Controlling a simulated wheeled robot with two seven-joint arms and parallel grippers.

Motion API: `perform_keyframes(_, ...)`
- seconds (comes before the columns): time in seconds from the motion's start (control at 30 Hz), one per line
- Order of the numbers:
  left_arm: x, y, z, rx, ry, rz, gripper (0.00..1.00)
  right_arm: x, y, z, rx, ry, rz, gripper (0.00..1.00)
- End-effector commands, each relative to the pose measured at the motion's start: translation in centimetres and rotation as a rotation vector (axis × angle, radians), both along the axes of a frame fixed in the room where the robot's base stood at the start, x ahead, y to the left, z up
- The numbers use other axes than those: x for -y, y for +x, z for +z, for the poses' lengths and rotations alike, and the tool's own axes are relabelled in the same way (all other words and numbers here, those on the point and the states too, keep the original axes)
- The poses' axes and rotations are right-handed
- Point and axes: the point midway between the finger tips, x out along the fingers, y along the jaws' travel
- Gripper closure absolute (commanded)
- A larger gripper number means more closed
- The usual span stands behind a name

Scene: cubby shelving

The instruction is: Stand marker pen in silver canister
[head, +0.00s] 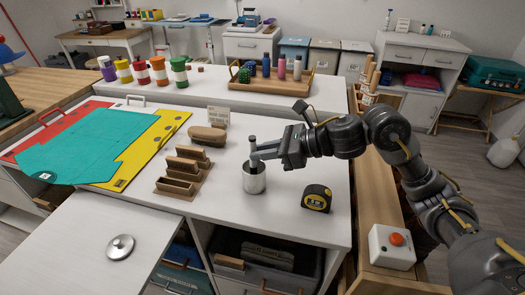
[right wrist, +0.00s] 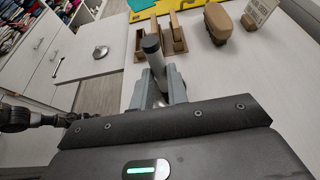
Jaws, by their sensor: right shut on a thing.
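The silver canister (head: 254,184) stands upright on the white worktop in the head view. My right gripper (head: 257,153) is at the canister's mouth and shut on the grey marker pen (head: 253,146). The pen is about upright, its lower end at or just inside the rim; how deep it reaches is hidden. In the right wrist view the pen (right wrist: 153,52), with a dark end, stands between the fingers of my right gripper (right wrist: 156,85). I cannot make out the canister there.
A tape measure (head: 316,197) lies right of the canister. A wooden stepped holder (head: 183,173) and a brown brush (head: 208,136) are to its left. A wooden tray (head: 272,83) with bottles stands behind. The worktop just in front of the canister is clear.

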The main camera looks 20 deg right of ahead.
Motion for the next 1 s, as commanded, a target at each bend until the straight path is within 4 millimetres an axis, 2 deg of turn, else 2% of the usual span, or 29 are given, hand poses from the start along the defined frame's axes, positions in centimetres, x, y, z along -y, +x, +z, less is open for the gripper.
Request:
perform_keyframes(0.03,0.0,0.0,0.0,0.0,0.0,0.0,0.64,0.0,0.0,0.0,0.0,0.0,0.0,1.0)
perform_keyframes(0.07,0.0,0.0,0.0,0.0,0.0,0.0,0.64,0.0,0.0,0.0,0.0,0.0,0.0,0.82)
perform_keyframes(0.23,0.0,0.0,0.0,0.0,0.0,0.001,0.64,0.0,0.0,0.0,0.0,0.0,0.0,0.59)
perform_keyframes(0.57,0.0,0.0,-0.1,-0.001,0.0,0.0,0.64,0.3,-0.1,0.1,0.001,-0.001,-0.001,0.59)
perform_keyframes(0.67,0.0,-0.1,-0.2,-0.008,0.002,0.002,0.64,1.2,-0.6,0.4,0.003,-0.002,-0.003,0.59)
perform_keyframes(1.0,1.9,3.5,1.3,0.021,-0.019,0.006,0.64,6.4,-3.7,2.8,0.002,-0.004,-0.004,0.59)
